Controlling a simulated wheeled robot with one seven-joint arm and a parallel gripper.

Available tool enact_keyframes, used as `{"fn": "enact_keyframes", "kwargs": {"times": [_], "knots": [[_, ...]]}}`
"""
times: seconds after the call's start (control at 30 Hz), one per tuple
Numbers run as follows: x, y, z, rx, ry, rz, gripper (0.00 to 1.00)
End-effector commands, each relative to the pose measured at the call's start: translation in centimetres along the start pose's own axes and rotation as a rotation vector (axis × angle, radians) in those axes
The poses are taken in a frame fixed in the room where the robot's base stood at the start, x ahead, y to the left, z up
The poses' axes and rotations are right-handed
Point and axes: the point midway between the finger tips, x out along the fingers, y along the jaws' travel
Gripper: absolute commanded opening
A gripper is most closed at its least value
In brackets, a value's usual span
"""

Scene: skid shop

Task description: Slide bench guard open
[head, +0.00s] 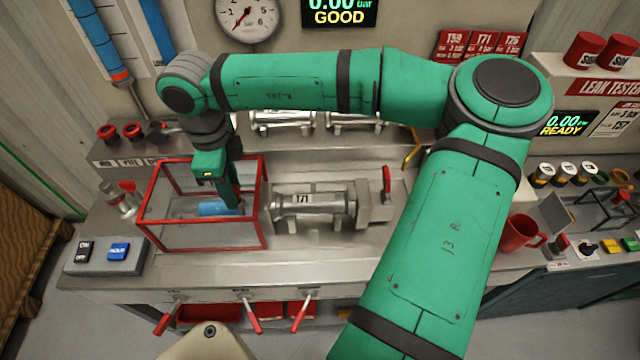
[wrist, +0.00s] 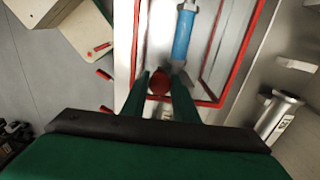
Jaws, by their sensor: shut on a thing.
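The bench guard (head: 205,244) is a clear box with a red frame on the left of the steel bench. A blue cylinder (head: 214,208) shows inside it and also in the wrist view (wrist: 183,38). My gripper (head: 238,205) points down at the guard's right part in the head view. In the wrist view my gripper (wrist: 160,82) has its two green fingers on either side of a red round knob (wrist: 159,83) at the guard's edge and is shut on it. The exact contact is partly hidden by the fingers.
A silver cylinder fixture (head: 312,203) marked T71 lies right of the guard, with a red-handled valve (head: 386,180) beyond it. A switch box (head: 103,253) sits at left. Red-handled levers (head: 248,312) stick out along the bench front. A red mug (head: 520,233) stands at right.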

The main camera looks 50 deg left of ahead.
Motion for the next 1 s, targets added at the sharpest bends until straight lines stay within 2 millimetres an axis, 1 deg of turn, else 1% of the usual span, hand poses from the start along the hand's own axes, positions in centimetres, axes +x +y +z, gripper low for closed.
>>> {"fn": "enact_keyframes", "kwargs": {"times": [0.27,0.63,0.9,0.93,0.97,1.0], "knots": [[0.0,0.0,0.2,-0.001,0.000,0.001,0.14],[0.0,0.0,2.2,-0.001,0.000,0.001,0.14],[0.0,0.0,2.5,0.000,-0.001,0.000,0.14],[0.0,0.0,2.5,0.000,-0.001,0.000,0.29],[0.0,0.0,2.5,-0.001,-0.001,0.000,0.36],[0.0,0.0,2.5,-0.001,-0.001,0.000,0.46]]}}
